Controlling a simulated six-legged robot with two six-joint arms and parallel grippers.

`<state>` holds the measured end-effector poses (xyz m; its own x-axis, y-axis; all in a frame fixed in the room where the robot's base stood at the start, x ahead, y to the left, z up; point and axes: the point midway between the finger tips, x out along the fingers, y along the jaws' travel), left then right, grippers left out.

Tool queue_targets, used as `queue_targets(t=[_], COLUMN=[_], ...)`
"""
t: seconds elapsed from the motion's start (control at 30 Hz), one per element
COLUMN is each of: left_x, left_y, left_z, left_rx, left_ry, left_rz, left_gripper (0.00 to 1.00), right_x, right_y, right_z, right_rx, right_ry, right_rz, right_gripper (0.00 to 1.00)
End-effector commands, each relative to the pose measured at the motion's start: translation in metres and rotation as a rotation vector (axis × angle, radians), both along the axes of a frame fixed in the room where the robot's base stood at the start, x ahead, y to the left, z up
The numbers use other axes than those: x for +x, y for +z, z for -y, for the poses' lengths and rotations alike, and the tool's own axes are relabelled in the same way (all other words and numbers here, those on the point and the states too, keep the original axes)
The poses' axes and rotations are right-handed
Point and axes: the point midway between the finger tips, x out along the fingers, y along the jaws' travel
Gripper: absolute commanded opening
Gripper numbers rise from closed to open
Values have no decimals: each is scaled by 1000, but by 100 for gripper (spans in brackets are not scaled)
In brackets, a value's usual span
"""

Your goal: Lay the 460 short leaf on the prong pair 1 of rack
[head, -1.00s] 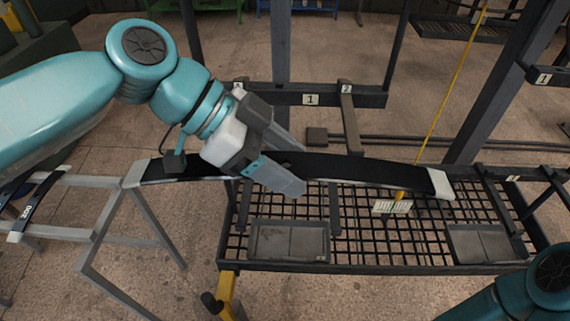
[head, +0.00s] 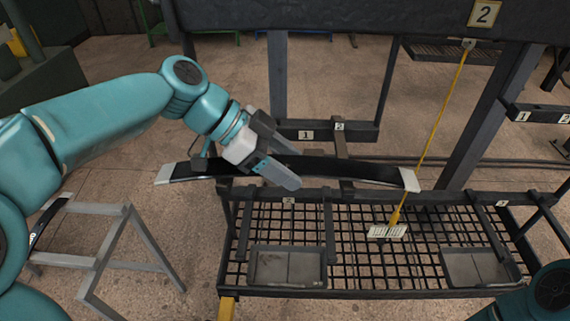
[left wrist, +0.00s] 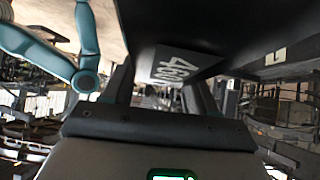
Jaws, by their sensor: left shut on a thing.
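The 460 short leaf (head: 340,168) is a long, dark, slightly arched strip with pale ends. My left gripper (head: 283,166) is shut on it near its middle and holds it level in the air. In the left wrist view the leaf (left wrist: 215,25) fills the top, with its 460 label legible. The rack (head: 380,195) has dark bars and a plate marked 1 (head: 306,135) behind the leaf, with a prong marked 2 (head: 340,127) beside it. I cannot tell which prongs form pair 1. Only part of my right arm shows at the lower right; its gripper is out of view.
A mesh shelf with two grey trays (head: 287,266) (head: 477,268) lies below the leaf. A yellow cord (head: 440,110) with a pale tag (head: 387,232) hangs close to the leaf's right end. A grey stand (head: 95,237) with another leaf is at left. A dark beam (head: 350,18) crosses the top.

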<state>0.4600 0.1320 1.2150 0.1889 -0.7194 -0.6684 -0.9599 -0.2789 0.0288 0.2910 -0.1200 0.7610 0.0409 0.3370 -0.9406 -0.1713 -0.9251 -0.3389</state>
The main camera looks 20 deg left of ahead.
Motion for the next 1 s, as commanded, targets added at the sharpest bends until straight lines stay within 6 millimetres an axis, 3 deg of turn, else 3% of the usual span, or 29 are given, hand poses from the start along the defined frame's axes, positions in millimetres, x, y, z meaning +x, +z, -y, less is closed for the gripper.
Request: queue_targets(t=[0.37, 0.43, 0.6, 1.0], left_x=[33, 33, 33, 33], left_y=[3, -10, -20, -26], left_z=[-10, -10, -9, -9], left_rx=[-3, -4, -4, -4], left_ry=[3, 2, 2, 2], left_rz=[2, 5, 5, 5], left_gripper=[12, 12, 12, 12], right_x=[0, 0, 0, 0], right_y=[29, 14, 3, -3], right_z=[0, 0, 0, 0], right_rx=[0, 0, 0, 0], right_ry=[0, 0, 0, 0], right_rz=[0, 1, 0, 0], right_gripper=[55, 55, 55, 55])
